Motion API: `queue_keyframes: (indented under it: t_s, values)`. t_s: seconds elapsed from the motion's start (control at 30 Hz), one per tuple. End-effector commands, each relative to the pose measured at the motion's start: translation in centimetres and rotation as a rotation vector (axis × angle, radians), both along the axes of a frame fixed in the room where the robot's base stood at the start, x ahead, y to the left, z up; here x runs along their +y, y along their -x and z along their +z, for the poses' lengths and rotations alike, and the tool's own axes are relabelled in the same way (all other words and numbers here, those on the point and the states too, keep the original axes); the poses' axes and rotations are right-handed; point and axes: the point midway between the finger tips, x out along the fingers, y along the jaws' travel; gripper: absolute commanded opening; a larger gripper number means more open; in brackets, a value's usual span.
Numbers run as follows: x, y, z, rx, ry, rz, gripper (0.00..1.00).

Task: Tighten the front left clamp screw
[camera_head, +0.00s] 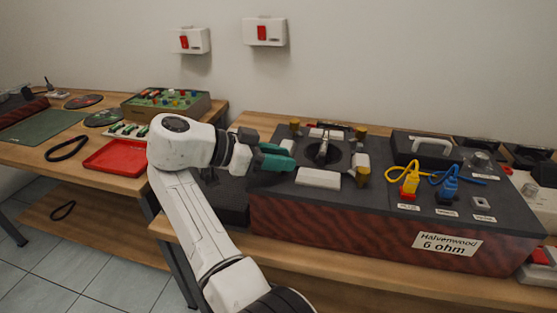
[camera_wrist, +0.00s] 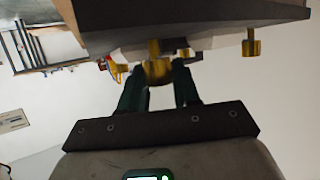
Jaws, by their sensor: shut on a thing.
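My gripper (camera_head: 292,156) has green fingers and reaches in from the left over the front left corner of the clamp area on a dark box (camera_head: 345,225). In the wrist view the two fingers (camera_wrist: 160,88) are shut on a brass screw (camera_wrist: 158,71), the front left clamp screw. In the head view my gripper hides that screw. Other brass screws stand at the back left (camera_head: 295,127), back right (camera_head: 361,132) and front right (camera_head: 363,175). A round dark opening with white blocks (camera_head: 318,178) lies between them. How tight the held screw is cannot be seen.
Yellow (camera_head: 409,185) and blue (camera_head: 446,188) plugs with cables and a grey handle (camera_head: 431,144) are on the box's right part. A red tray (camera_head: 115,157) and a green board (camera_head: 165,104) are on the left table. White switch boxes hang on the wall.

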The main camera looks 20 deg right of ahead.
Motion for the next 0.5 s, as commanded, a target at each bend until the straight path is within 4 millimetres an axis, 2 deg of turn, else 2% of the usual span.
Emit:
queue_keyframes:
  t_s: [0.5]
  values:
    - [-0.04, 0.0, 0.07, 0.005, -0.005, -0.222, 0.02]
